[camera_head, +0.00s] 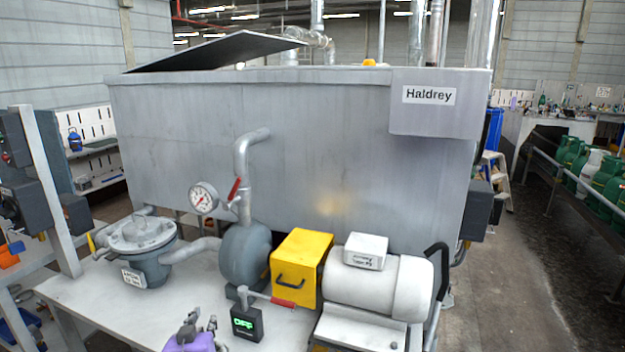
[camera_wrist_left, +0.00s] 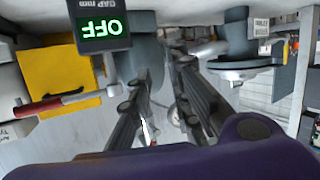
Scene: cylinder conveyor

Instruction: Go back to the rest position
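My left gripper (camera_head: 201,318) is at the bottom of the head view, over the front of the white table (camera_head: 80,291). In the left wrist view its two dark fingers (camera_wrist_left: 163,65) stand apart with nothing between them, so it is open and empty. A small black box with a green display (camera_head: 246,322) is just right of it; in the left wrist view the display (camera_wrist_left: 101,29) reads OFF, upside down. A red-handled lever (camera_head: 270,299) lies behind that box. My right gripper is not in view.
The table also carries a round grey housing (camera_head: 137,245), a pressure gauge (camera_head: 203,197), a yellow box (camera_head: 300,264) and a white motor (camera_head: 377,285). A large grey tank (camera_head: 300,150) stands behind. The floor at right (camera_head: 515,290) is clear.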

